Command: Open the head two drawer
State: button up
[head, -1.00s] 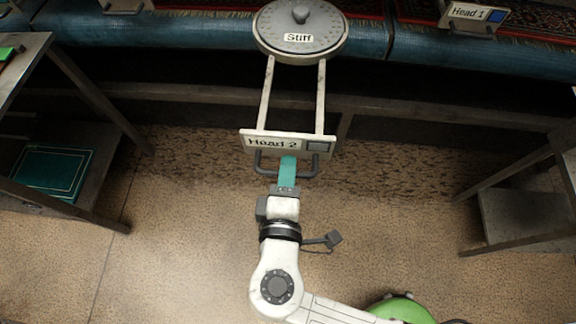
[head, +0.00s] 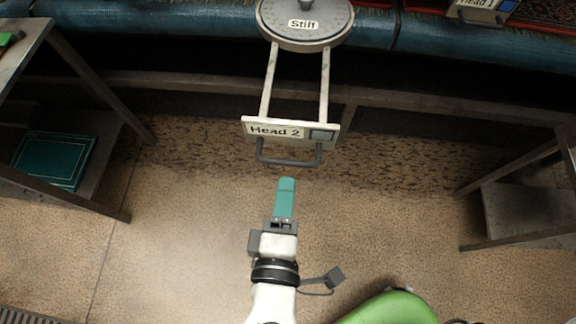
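The Head 2 drawer (head: 290,131) is pulled out toward me on two long pale rails, clear of the blue-edged machine behind it. Its front plate carries the words "Head 2" and a grey-blue square. The dark bar handle (head: 290,163) hangs on the front of the plate. My gripper (head: 286,184), with teal fingers, is a short way in front of the handle and apart from it. Nothing shows held in it. From above only one finger surface shows, so its opening is hidden.
A round grey dial marked "Stiff" (head: 303,24) sits at the rails' far end. The Head 1 drawer (head: 478,12) is at top right. Metal shelf frames stand left (head: 100,95) and right (head: 520,242); a teal book (head: 52,160) lies on the left one. The floor around my gripper is clear.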

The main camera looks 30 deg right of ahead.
jog(key=v, duration=0.3)
jog(key=shift+a, duration=0.1)
dwell(0.5)
jog(key=w+d+f+m+g+y, duration=0.15)
jog(key=d+f+m+g, duration=0.25)
jog(key=d+f+g, duration=0.6)
jog(key=s+d+f+m+y, duration=0.3)
jog(key=d, duration=0.2)
jog(key=s+d+f+m+g+y, duration=0.1)
jog(key=s+d+f+m+y, duration=0.1)
jog(key=d+f+m+y, duration=0.2)
jog(key=shift+s+d+g, duration=0.3)
jog(key=shift+s+d, duration=0.05)
jog(key=shift+d, duration=0.65)
jog(key=shift+y, duration=0.25)
